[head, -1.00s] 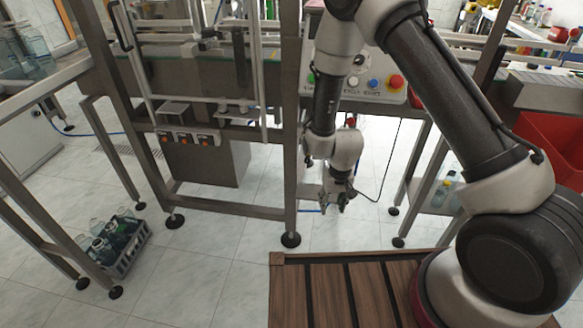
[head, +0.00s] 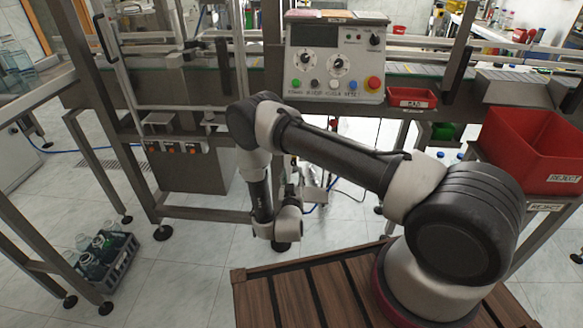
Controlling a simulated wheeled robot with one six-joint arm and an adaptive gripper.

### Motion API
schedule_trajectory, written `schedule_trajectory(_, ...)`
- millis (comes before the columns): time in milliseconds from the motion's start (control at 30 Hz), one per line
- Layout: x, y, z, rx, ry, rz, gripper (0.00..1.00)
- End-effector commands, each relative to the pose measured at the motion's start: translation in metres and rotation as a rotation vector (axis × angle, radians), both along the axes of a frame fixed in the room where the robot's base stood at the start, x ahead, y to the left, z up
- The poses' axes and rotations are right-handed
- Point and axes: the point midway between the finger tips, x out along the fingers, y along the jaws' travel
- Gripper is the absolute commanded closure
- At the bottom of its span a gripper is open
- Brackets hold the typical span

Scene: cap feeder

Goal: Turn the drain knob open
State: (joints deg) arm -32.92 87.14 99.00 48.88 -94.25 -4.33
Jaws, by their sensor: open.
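My gripper (head: 292,180) is low in the head view, just beyond my wrist, in front of the machine frame's leg. It is small and partly hidden by my wrist, and I see nothing held in it. I cannot make out the drain knob; it may be hidden behind my arm or too small to tell. A small pale plate (head: 314,195) shows just right of my gripper, low under the machine. I cannot tell whether my gripper touches anything.
A control panel (head: 335,62) with dials and coloured buttons is above my arm. A small red bin (head: 412,98) and a larger red reject bin (head: 535,145) are at the right. A bottle crate (head: 105,262) stands on the floor at left. Open floor lies between.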

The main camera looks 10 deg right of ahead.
Motion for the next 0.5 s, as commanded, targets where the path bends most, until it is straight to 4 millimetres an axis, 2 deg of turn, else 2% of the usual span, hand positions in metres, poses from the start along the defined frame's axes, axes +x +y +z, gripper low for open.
schedule_trajectory(100, 0.020, -0.007, 0.000, 0.003, -0.001, -0.003, 0.57)
schedule_trajectory(300, 0.049, -0.015, 0.000, 0.002, 0.001, -0.002, 0.57)
schedule_trajectory(500, 0.060, -0.017, 0.000, 0.001, 0.003, 0.001, 0.57)
